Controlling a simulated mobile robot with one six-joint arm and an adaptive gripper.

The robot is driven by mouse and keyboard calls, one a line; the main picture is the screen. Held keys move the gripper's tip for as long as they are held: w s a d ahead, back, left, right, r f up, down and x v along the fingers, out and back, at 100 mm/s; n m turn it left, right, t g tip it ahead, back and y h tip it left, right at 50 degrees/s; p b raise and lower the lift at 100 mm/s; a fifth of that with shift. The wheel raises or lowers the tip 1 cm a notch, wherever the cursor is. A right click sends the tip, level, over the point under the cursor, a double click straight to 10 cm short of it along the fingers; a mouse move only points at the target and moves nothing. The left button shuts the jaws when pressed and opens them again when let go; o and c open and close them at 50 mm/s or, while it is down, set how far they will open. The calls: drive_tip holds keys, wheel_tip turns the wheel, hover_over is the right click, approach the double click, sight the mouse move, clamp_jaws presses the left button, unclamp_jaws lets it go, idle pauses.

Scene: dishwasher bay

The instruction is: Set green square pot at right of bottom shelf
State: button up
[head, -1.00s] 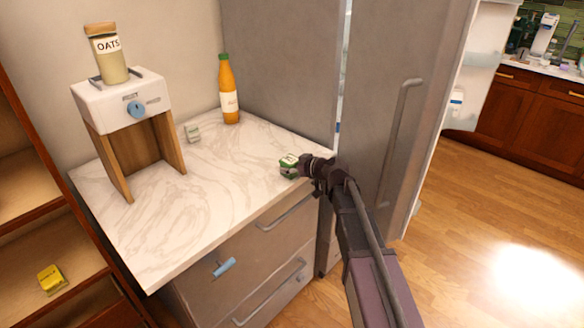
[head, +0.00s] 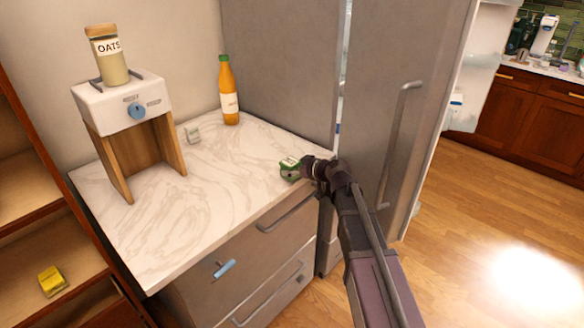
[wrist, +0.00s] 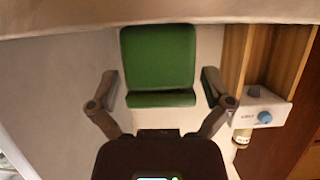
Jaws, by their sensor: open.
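The green square pot (head: 290,169) is a small green block with a pale top, on the marble counter near its right edge, by the fridge. In the wrist view the pot (wrist: 158,58) shows as a plain green face with a darker lower edge. My gripper (wrist: 160,88) is open, with one finger on each side of the pot and a visible gap on both sides. In the head view my gripper (head: 303,168) is right beside the pot and hides part of it. A wooden shelf unit (head: 35,210) stands at the far left; its lowest part is cut off by the frame.
A yellow block (head: 51,281) sits on a lower shelf. The fridge door (head: 400,130) is close on the right. The counter's front middle is clear.

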drive_tip(key=p+v, duration=0.2)
drive_tip(key=v, duration=0.4)
drive_tip(key=shift+s+d, duration=0.2)
drive_tip(key=shift+r, duration=0.1)
idle(0.3)
drive_tip(key=s+d+f+m+g+h, duration=0.4)
drive_tip(key=s+d+f+m+h, duration=0.1)
drive_tip(key=s+d, duration=0.4)
drive_tip(key=s+d+f+m+g+h, duration=0.4)
drive_tip(key=s+d, duration=0.5)
drive_tip(key=s, duration=0.3)
wheel_tip(320, 180, down, 2)
drive_tip(key=shift+s+f+m+h, duration=0.2)
drive_tip(key=shift+s+m+h, duration=0.1)
drive_tip(key=shift+m+h, duration=0.5)
drive_tip(key=shift+w+a, duration=0.1)
